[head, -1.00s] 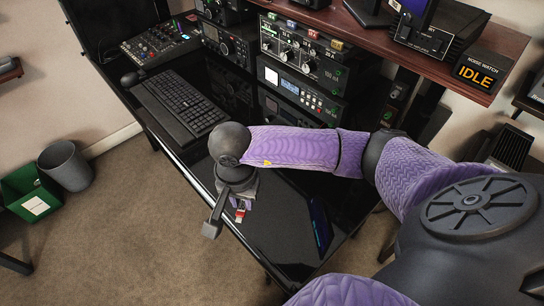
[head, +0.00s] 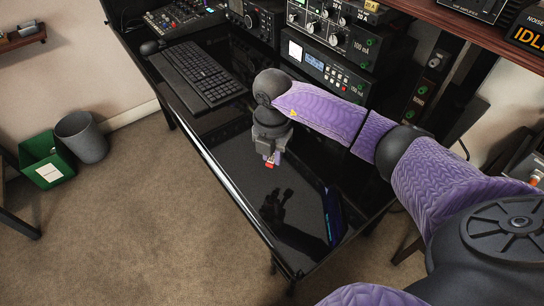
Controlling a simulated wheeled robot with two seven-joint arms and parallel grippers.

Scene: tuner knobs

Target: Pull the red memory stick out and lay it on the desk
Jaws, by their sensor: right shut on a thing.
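My right gripper (head: 272,158) points down over the glossy black desk (head: 235,170), near its front edge. It is shut on the red memory stick (head: 271,164), of which only a small red end shows below the fingers. The rest of the stick is hidden by the gripper. A dark reflection of the gripper shows in the desk top below, apart from the gripper, so it seems to be held above the surface. My left gripper is out of view.
A black keyboard (head: 199,76) and a mouse (head: 149,47) lie on the desk to the left. Radio units (head: 325,68) stand at the back. A dark phone-like slab or its reflection (head: 332,215) shows at right. The desk front between is clear.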

